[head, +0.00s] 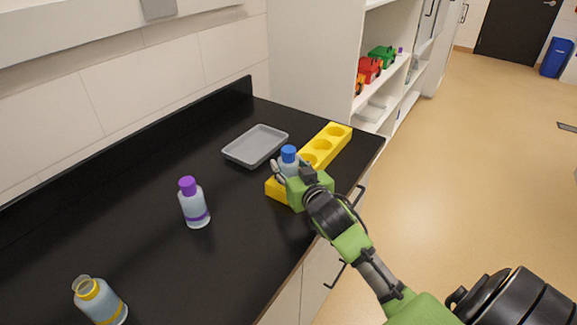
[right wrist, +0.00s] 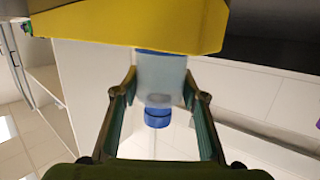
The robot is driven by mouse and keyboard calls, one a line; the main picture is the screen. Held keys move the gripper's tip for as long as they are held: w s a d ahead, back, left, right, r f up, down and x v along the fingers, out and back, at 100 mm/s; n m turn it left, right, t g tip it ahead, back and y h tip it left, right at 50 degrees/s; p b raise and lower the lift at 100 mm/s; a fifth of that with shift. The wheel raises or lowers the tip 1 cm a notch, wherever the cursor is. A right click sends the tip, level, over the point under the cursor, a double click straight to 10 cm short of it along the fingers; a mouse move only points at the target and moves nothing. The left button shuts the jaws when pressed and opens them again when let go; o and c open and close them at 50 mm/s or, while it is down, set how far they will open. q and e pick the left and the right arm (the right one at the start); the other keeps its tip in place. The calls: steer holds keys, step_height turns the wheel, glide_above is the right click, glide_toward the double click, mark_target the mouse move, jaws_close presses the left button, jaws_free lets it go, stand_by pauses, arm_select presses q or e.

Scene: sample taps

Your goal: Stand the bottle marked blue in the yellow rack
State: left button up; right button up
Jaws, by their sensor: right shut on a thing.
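The bottle marked blue (head: 288,154) has a blue cap and a pale clear body, and stands upright at the near end of the yellow rack (head: 339,132). My right gripper (head: 291,173) is shut on this bottle, with a finger on each side. The right wrist view is upside down: the bottle (right wrist: 159,78) hangs cap-down between the fingers (right wrist: 160,90), its blue band at the edge of the rack (right wrist: 130,25). The rack hides its base, so I cannot tell whether it rests in a hole. The rack's other visible holes look empty. My left gripper is out of view.
A purple-capped bottle (head: 194,205) and a yellow-marked bottle (head: 101,303) stand on the black counter (head: 150,255) at left. A grey tray (head: 232,153) lies behind the rack. White shelves (head: 372,115) with toy vehicles stand beyond the counter's end.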

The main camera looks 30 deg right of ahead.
steer(key=o, duration=1.3)
steer(key=shift+f, duration=0.15)
steer(key=shift+r, duration=0.25)
steer(key=shift+s+f, duration=0.1)
steer(key=shift+s, duration=0.2)
steer(key=b+v, duration=0.1)
steer(key=v, duration=1)
steer(key=shift+s, duration=0.25)
